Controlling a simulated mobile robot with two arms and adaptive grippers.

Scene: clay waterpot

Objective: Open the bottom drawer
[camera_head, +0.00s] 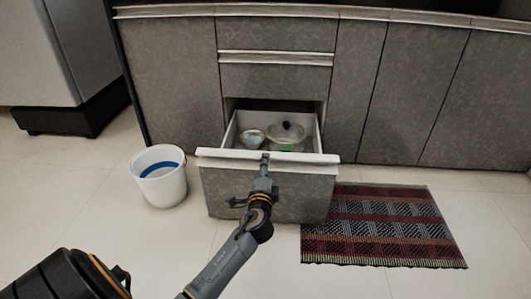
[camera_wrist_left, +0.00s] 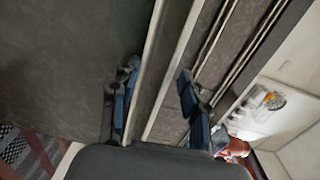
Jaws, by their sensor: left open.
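The bottom drawer (camera_head: 300,185) is pulled well out from the grey cabinet, and its inside is visible from above. My left gripper (camera_head: 265,162) is at the middle of the light top edge of the drawer front. In the left wrist view, the two blue-padded fingers of my left gripper (camera_wrist_left: 160,100) are spread apart. The drawer's light edge (camera_wrist_left: 157,75) runs between them. Whether either finger touches it cannot be told. My right gripper is not in view.
A glass-lidded pot (camera_head: 287,132) and a small bowl (camera_head: 252,137) sit in the drawer. A white bucket (camera_head: 162,185) stands to the left. A striped rug (camera_head: 385,225) lies to the right, up to the drawer's side. Two shut drawers (camera_head: 275,78) are above.

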